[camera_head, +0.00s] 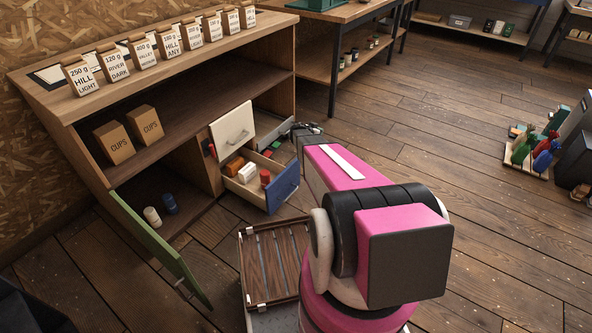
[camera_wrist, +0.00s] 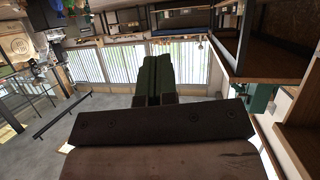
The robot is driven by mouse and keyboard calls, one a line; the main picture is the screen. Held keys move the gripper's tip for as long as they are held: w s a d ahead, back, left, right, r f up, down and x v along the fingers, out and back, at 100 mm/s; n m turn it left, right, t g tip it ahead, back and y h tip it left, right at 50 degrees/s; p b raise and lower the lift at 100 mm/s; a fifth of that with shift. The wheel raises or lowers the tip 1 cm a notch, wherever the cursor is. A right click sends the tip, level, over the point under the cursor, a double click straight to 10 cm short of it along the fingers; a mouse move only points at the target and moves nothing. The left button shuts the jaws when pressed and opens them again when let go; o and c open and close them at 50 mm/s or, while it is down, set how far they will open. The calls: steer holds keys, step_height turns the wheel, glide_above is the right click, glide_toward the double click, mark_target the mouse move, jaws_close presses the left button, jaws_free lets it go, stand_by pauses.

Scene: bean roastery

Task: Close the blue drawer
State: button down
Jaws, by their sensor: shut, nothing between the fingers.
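The blue drawer (camera_head: 284,188) is pulled out from the low part of the wooden cabinet in the head view. Its blue front faces right, and small orange, white and red items lie inside it. My gripper (camera_wrist: 153,80) shows in the wrist view with its two dark fingers together and nothing between them. In the head view the end of my arm is just beyond the drawer's far side, partly hidden by my pink arm link. I cannot tell whether it touches the drawer. The blue drawer is not clear in the wrist view.
A cream drawer front (camera_head: 233,129) is above the blue drawer. A green cabinet door (camera_head: 162,249) hangs open at lower left. A slatted wooden crate (camera_head: 268,262) stands in front of the blue drawer, near my base. Open floor (camera_head: 450,130) lies to the right.

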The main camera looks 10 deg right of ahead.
steer(key=s+d+f+g+y, duration=0.2)
steer(key=s+f+g+y, duration=0.25)
steer(key=s+f, duration=0.45)
steer(key=n+t+y, duration=0.1)
steer(key=t+y, duration=0.4)
steer(key=y, duration=0.8)
glide_toward(295, 165)
step_height(295, 165, down, 4)
steer(key=w, duration=0.1)
steer(key=w+a, duration=0.2)
steer(key=shift+w+f, duration=0.15)
steer(key=shift+f, duration=0.2)
steer(key=shift+w+a, duration=0.35)
steer(key=shift+w, duration=0.05)
steer(key=w+a, duration=0.7)
steer(key=w, duration=0.1)
steer(key=w+a, duration=0.7)
steer(key=w, duration=0.1)
steer(key=w+a, duration=0.8)
steer(key=w, duration=0.1)
steer(key=shift+w+a, duration=0.1)
